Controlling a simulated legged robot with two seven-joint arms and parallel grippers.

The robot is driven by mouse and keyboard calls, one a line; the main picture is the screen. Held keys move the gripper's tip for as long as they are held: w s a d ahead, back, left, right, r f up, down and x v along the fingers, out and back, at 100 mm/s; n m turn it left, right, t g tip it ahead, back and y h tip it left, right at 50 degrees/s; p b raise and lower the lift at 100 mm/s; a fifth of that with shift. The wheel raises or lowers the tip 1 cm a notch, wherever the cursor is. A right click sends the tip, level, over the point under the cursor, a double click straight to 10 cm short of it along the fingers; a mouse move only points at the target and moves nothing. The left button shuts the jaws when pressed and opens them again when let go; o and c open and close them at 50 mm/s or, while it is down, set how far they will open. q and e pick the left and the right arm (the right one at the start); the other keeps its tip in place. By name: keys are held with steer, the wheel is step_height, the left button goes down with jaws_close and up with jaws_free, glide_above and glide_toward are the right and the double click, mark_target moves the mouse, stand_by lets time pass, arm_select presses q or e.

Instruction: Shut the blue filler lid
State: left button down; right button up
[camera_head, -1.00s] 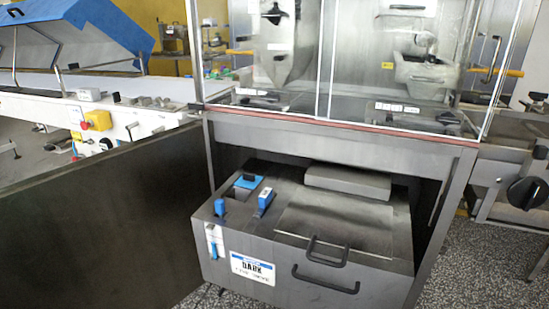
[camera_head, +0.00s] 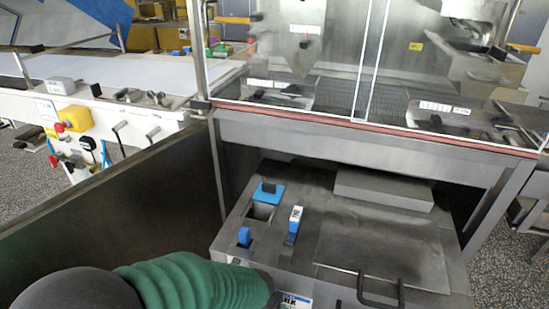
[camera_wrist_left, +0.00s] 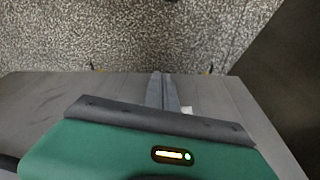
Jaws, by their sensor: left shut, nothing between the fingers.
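The blue filler lid (camera_head: 268,190), with a dark knob, shows at the back left of the grey tank's top in the head view. It stands behind a dark square opening (camera_head: 260,212), which is uncovered. My left arm, in a green sleeve, comes in low at the left and covers the tank's front left corner. The fingers of my left gripper are hidden in the head view. In the wrist view the left gripper (camera_wrist_left: 164,76) is shut and empty, over a grey surface with speckled floor beyond. My right gripper is not in view.
The grey tank (camera_head: 385,245) has a blue-topped fitting (camera_head: 295,222), a smaller blue piece (camera_head: 244,236) and a black handle (camera_head: 381,293). The steel frame (camera_head: 360,148) overhangs its back. A dark panel (camera_head: 110,205) stands on the left.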

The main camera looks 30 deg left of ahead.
arm_select(q)
step_height(320, 180, up, 33)
steer(key=w+p, duration=0.3)
steer(key=p, duration=2.8)
steer(key=n+t+y+b, duration=0.1)
steer(key=n+b, duration=0.1)
steer(key=n, duration=0.1)
glide_above(271, 176)
steer(key=s, duration=0.2)
steer(key=f, duration=1.1)
steer(key=shift+d+f, duration=0.2)
steer(key=shift+f, duration=0.1)
steer(key=s+p, duration=0.1)
steer(key=s, duration=0.2)
steer(key=shift+s+d, duration=0.1)
steer(key=shift+d, duration=0.1)
steer(key=shift+s+d+r, duration=0.1)
steer(key=shift+s+d, duration=0.1)
steer(key=shift+s, duration=0.15)
